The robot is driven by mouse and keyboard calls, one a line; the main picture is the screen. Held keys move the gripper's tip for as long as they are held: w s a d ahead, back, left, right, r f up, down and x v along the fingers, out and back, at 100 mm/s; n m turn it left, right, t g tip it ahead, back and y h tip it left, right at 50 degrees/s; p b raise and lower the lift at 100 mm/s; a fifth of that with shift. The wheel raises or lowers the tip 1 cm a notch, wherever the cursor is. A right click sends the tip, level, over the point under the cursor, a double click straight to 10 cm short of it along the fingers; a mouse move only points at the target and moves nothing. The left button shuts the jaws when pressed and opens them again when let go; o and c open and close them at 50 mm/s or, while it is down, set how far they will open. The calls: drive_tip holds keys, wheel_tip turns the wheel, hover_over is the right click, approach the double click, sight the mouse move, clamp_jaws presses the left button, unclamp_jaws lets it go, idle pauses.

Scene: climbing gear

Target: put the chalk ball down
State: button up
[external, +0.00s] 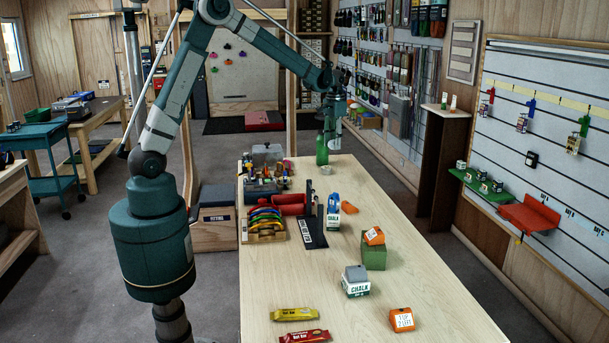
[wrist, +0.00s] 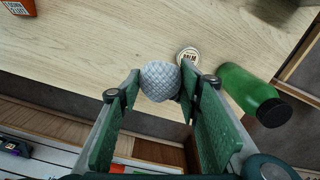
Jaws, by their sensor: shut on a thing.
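The chalk ball (wrist: 160,82) is pale grey with a woven texture. In the wrist view it sits between the fingertips of my gripper (wrist: 158,90), which is shut on it. Wood tabletop shows behind the ball; I cannot tell whether it touches the table. In the external view my gripper (external: 335,138) is at the far end of the table (external: 415,270), beside the green bottle, and I cannot make out the ball there.
A green bottle (wrist: 250,93) with a dark cap is right of my gripper. A small round balm tin (wrist: 188,56) is just behind the ball. The table edge runs close below the ball in the wrist view.

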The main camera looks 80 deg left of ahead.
drive_tip(key=w+d+m, duration=0.2)
drive_tip(key=w+d, duration=0.1)
drive_tip(key=d, duration=1.1)
drive_tip(key=w+d+m, duration=0.1)
drive_tip(key=w+d, duration=0.3)
drive_tip(key=d, duration=0.9)
drive_tip(key=s+d+m, duration=0.2)
drive_tip(key=d+m, duration=0.1)
drive_tip(key=d, duration=2.2)
drive_tip(key=s+d+m, duration=0.2)
drive_tip(key=s+d, duration=0.6)
drive_tip(key=d, duration=0.6)
drive_tip(key=s+d+m+p, duration=0.1)
drive_tip(key=s+d+m, duration=0.1)
drive_tip(key=s+d, duration=0.95)
drive_tip(key=s+d+m, duration=0.3)
drive_tip(key=s+d, duration=0.2)
drive_tip(key=d, duration=1.3)
drive_tip(key=shift+w+a+f, duration=0.1)
drive_tip(key=shift+a+f, duration=0.15)
drive_tip(key=shift+f, duration=1)
drive_tip(key=shift+a+f, duration=0.2)
drive_tip(key=shift+f, duration=1.05)
